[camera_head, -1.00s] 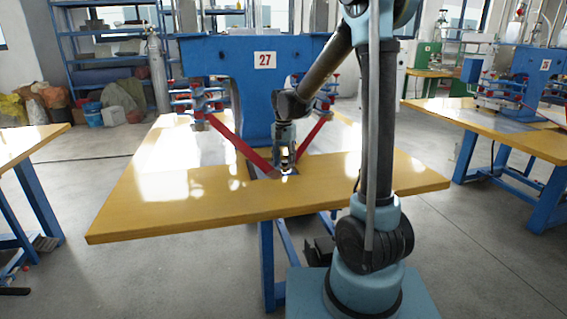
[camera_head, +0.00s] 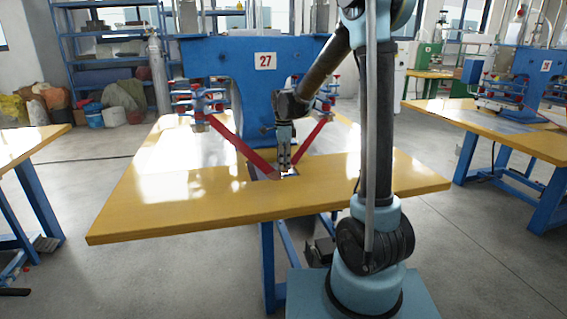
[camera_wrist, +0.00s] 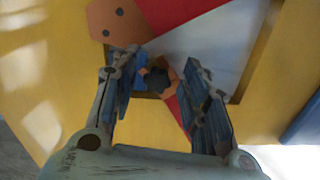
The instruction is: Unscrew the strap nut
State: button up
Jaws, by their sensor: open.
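My gripper (camera_head: 284,166) points straight down over the table beside the lower ends of the red straps (camera_head: 240,146). In the wrist view my gripper (camera_wrist: 160,66) is open, with one finger on each side of a small dark nut-like piece (camera_wrist: 157,80). This piece, probably the strap nut, sits on an orange-brown part by the red strap (camera_wrist: 183,12). A visible gap lies between it and the right finger; contact with the left finger cannot be told. The nut is too small to make out in the head view.
The yellow table (camera_head: 200,208) carries a blue machine marked 27 (camera_head: 215,58). An orange plate with two dark holes (camera_wrist: 112,24) lies close to the left finger. The table's front is clear. Another table (camera_head: 420,106) stands at the right.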

jog(key=m, duration=0.4)
jog(key=shift+w+a, duration=0.1)
jog(key=shift+w, duration=0.1)
jog(key=m, duration=0.3)
jog(key=shift+w+m, duration=0.15)
jog(key=shift+m, duration=0.25)
jog(key=c, duration=0.9)
jog(key=n, duration=0.6)
jog(key=shift+s, duration=0.3)
jog(key=shift+r, duration=0.1)
jog(key=shift+r, duration=0.1)
